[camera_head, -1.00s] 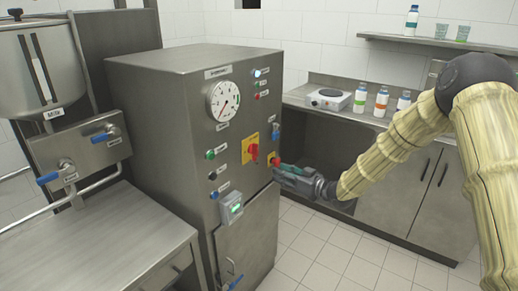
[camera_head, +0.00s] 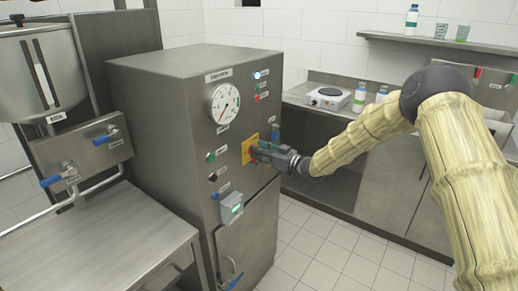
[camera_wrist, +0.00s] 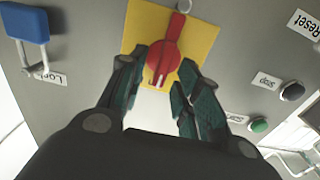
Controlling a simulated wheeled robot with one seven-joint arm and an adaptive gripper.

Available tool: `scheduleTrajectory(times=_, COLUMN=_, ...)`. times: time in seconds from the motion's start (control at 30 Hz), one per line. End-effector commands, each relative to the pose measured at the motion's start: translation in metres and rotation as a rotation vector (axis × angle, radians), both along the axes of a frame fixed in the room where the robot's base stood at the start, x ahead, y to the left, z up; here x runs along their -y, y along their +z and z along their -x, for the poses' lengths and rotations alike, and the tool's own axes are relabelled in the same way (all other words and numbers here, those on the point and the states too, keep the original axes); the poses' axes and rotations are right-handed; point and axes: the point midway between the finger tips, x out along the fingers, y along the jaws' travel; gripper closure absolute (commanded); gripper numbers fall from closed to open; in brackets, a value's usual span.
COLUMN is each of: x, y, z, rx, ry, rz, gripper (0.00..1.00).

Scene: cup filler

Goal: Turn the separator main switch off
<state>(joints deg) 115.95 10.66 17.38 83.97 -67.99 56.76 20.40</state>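The separator main switch is a red rotary handle (camera_wrist: 165,58) on a yellow plate (camera_wrist: 203,32) on the front of the steel separator cabinet (camera_head: 165,135). In the wrist view the handle is tilted slightly, its upper end leaning right. My gripper (camera_wrist: 158,72) is open, with one finger on each side of the handle's lower part. The fingers look close to the handle; I cannot tell whether they touch it. In the head view my gripper (camera_head: 262,152) is at the yellow plate (camera_head: 250,148) and hides most of the red handle.
A pressure gauge (camera_head: 225,103) and a lit blue lamp (camera_head: 261,75) are above the switch. A counter with a hotplate (camera_head: 328,97) stands behind.

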Motion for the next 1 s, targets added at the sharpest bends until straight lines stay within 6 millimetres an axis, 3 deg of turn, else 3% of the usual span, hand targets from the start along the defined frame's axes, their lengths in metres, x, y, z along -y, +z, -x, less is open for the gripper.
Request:
scheduleTrajectory(times=0.43, x=-0.0071, y=0.0002, z=-0.0052, rx=0.0, ry=0.0, rz=0.0, gripper=0.67)
scheduleTrajectory(times=0.6, x=-0.0067, y=0.0001, z=-0.0051, rx=0.0, ry=-0.001, rz=0.0, gripper=0.98)
scheduleTrajectory(times=0.63, x=-0.0067, y=0.0002, z=-0.0051, rx=0.0, ry=-0.001, rz=0.0, gripper=1.0)
scheduleTrajectory(times=1.0, x=-0.0066, y=-0.0016, z=-0.0048, rx=0.025, ry=-0.001, rz=0.018, gripper=1.0)
